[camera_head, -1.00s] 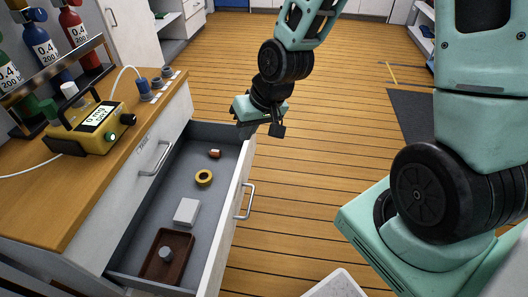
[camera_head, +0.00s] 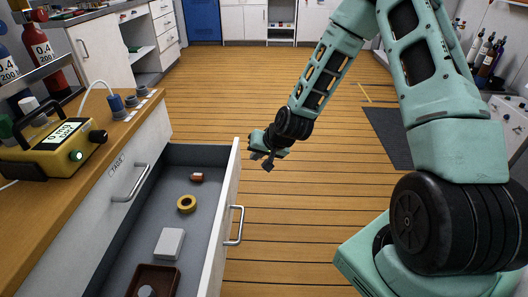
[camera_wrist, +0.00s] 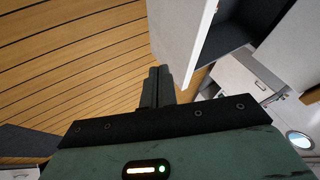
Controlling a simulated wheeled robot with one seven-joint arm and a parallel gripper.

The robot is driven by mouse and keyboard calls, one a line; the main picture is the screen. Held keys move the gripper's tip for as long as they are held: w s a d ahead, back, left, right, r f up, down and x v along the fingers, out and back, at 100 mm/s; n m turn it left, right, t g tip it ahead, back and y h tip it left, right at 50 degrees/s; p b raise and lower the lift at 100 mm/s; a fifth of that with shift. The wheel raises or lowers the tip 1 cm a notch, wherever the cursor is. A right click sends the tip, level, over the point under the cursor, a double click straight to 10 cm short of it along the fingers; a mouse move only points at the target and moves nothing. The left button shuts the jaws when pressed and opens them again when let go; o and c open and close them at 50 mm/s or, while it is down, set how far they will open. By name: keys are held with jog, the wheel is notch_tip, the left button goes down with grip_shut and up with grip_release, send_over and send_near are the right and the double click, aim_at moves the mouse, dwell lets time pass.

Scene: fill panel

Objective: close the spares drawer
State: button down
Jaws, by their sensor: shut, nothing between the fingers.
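A drawer stands wide open from the white cabinet, with its white front panel (camera_head: 222,245) and metal handle (camera_head: 237,226) facing the aisle. I see no readable label on it, so I cannot confirm that it is the spares drawer. My gripper (camera_head: 268,165) is shut and empty, just right of the panel's far end. In the wrist view, its fingers (camera_wrist: 157,86) are together, near a white panel (camera_wrist: 180,35); contact is unclear.
A closed drawer with a handle (camera_head: 130,184) sits above the open one. The wooden counter (camera_head: 70,205) carries a yellow meter (camera_head: 55,152) and several bottles. The plank floor (camera_head: 285,225) is clear right of the drawer. A dark mat (camera_head: 388,138) lies farther right.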

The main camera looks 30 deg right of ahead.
aim_at(236, 161)
jog(key=w+a, duration=0.1)
jog(key=w+a+f, duration=0.1)
jog(key=w+a, duration=0.1)
jog(key=shift+a, duration=0.2)
jog(key=shift+w, duration=0.1)
jog(key=w+a+p, duration=0.4)
jog(key=w+a, duration=0.8)
jog(key=a, duration=0.5)
jog(key=shift+w, duration=0.1)
jog(key=shift+d, duration=0.1)
